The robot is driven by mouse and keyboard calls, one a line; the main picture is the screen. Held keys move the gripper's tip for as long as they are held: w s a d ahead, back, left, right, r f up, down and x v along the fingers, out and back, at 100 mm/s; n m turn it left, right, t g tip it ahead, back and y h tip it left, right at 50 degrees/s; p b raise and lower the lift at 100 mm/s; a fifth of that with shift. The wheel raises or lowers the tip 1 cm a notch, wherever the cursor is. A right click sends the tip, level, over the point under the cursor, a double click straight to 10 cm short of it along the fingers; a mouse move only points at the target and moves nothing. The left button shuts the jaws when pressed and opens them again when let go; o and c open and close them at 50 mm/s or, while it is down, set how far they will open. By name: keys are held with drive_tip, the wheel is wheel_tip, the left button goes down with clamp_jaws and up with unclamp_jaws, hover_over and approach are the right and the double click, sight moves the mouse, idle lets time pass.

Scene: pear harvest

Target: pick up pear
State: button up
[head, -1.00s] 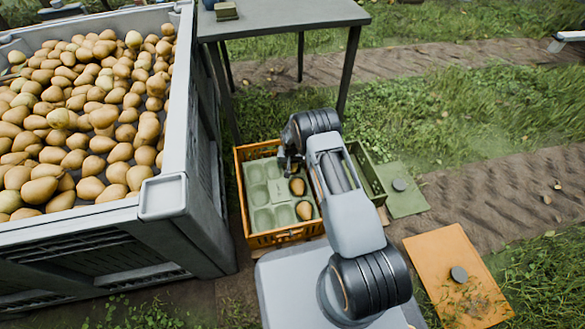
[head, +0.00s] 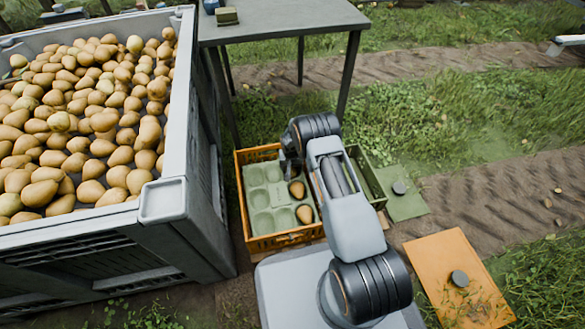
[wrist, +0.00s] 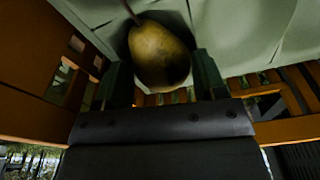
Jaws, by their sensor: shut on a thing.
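A yellow-brown pear (wrist: 160,55) sits between the two fingers of my gripper (wrist: 163,78) in the wrist view, its stem pointing away toward the tray. My gripper is shut on this pear, low at the pale green moulded tray (head: 262,196) in the orange crate (head: 290,238). In the head view my arm hides the fingers and the held pear. Two other pears, one upper (head: 297,190) and one lower (head: 304,214), lie in cups along the tray's right side. The cups on the left look empty.
A large grey bin (head: 162,200) full of pears stands at the left. A grey table (head: 285,20) stands behind the crate. A green crate (head: 366,178) adjoins on the right, with a green panel (head: 405,198) and an orange panel (head: 455,275) on the ground.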

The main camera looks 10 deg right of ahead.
drive_tip(key=shift+r+p, duration=0.35)
drive_tip(key=shift+r, duration=0.15)
wheel_tip(320, 180, up, 2)
drive_tip(key=shift+w+r+p, duration=0.1)
drive_tip(key=shift+r+p, duration=0.15)
drive_tip(key=shift+p, duration=0.6)
drive_tip(key=s+r+p, duration=0.7)
drive_tip(key=s+r, duration=0.2)
drive_tip(key=s, duration=0.4)
drive_tip(key=w+d+r, duration=0.1)
drive_tip(key=w+d, duration=0.1)
drive_tip(key=d, duration=0.5)
drive_tip(key=w+d+r, duration=0.2)
drive_tip(key=w+d, duration=0.1)
drive_tip(key=d, duration=0.5)
drive_tip(key=shift+r+p, duration=0.3)
drive_tip(key=w+d+f+b, duration=0.1)
drive_tip(key=d+b, duration=0.2)
drive_tip(key=d, duration=0.1)
drive_tip(key=w+d+f+b, duration=0.1)
drive_tip(key=w+d+b, duration=0.1)
drive_tip(key=d+b, duration=0.1)
drive_tip(key=w+d+f+b, duration=0.2)
drive_tip(key=d+b, duration=0.1)
drive_tip(key=d, duration=0.2)
drive_tip(key=shift+d+b, duration=0.25)
drive_tip(key=shift+b, duration=0.05)
drive_tip(key=shift+w+d+b, duration=0.25)
drive_tip(key=shift+d+b, duration=0.05)
drive_tip(key=shift+d, duration=0.15)
